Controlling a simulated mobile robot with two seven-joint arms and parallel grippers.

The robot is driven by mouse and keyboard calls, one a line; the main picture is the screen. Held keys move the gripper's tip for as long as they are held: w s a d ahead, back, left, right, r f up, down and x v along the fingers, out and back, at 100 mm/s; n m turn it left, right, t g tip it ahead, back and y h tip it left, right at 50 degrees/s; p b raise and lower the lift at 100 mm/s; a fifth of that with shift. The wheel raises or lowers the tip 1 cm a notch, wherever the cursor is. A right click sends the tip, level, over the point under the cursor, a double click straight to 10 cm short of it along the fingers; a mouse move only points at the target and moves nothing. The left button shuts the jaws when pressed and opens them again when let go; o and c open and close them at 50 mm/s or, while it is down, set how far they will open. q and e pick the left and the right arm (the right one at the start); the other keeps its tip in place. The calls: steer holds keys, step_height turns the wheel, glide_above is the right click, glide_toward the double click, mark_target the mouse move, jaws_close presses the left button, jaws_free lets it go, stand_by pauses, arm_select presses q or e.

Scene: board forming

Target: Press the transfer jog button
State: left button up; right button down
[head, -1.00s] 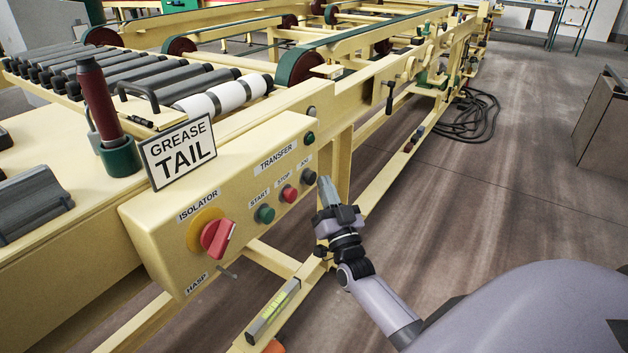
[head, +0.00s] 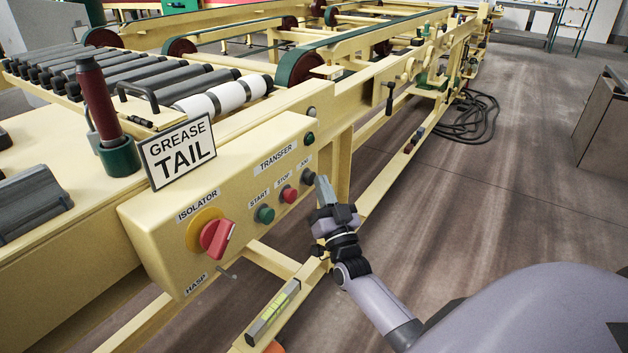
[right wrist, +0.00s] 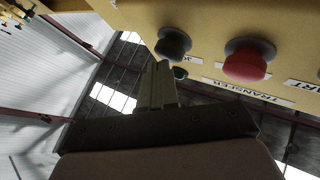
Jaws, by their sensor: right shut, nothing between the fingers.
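The black jog button (head: 308,175) sits on the cream control panel (head: 160,232), below the TRANSFER label and right of the red stop button (head: 288,195). The green start button (head: 264,214) is further left. My right gripper (head: 322,182) is shut and empty, its fingertips just right of the jog button. In the right wrist view the shut fingers (right wrist: 157,85) point at the panel, with the jog button (right wrist: 173,43) just beyond their tips and the red stop button (right wrist: 248,60) to the right. I cannot tell whether the tips touch the button. My left gripper is not in view.
A red isolator switch (head: 217,238) is at the panel's left, under a GREASE TAIL sign (head: 178,152). A small green round fitting (head: 309,138) is above the jog button. A spirit level (head: 273,312) lies on the lower rail. Open floor (head: 480,200) is at right.

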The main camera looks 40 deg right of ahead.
steer(key=shift+w, duration=0.15)
steer(key=shift+s+d+p, duration=0.25)
steer(key=shift+s+p, duration=0.2)
steer(key=shift+s, duration=0.45)
steer(key=shift+s, duration=0.1)
steer(key=s+p, duration=0.1)
steer(key=s+d, duration=0.1)
steer(key=s, duration=0.1)
steer(key=s+d+p, duration=0.1)
steer(key=s, duration=0.1)
steer(key=shift+s+p, duration=0.25)
steer(key=shift+p, duration=0.05)
stand_by(0.5)
